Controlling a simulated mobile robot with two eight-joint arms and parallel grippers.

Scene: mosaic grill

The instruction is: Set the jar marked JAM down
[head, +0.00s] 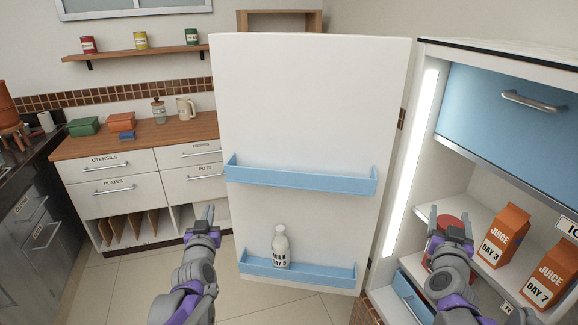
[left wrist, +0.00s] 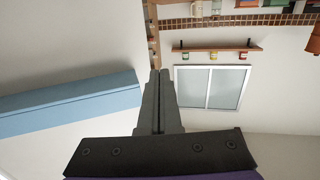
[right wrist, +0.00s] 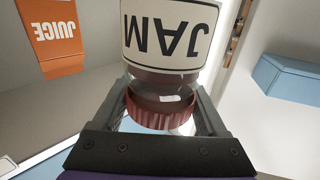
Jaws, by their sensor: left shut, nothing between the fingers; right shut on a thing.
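The jar marked JAM (right wrist: 168,40) fills the middle of the right wrist view, its label upside down there and its ribbed red lid near the fingers. My right gripper (right wrist: 163,108) is shut on the jar, with a finger on either side near the lid. In the head view the jar's red lid (head: 452,222) shows behind my right gripper (head: 450,228), inside the open fridge at shelf height. I cannot tell whether the jar touches the shelf (head: 465,213).
Orange juice cartons marked DAY 3 (head: 503,238) and DAY 7 (head: 549,275) stand right of the jar. A blue drawer (head: 510,95) is above. The open fridge door (head: 310,110) carries blue racks and a milk bottle (head: 281,248). A lit strip (head: 412,150) lines the fridge's left wall.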

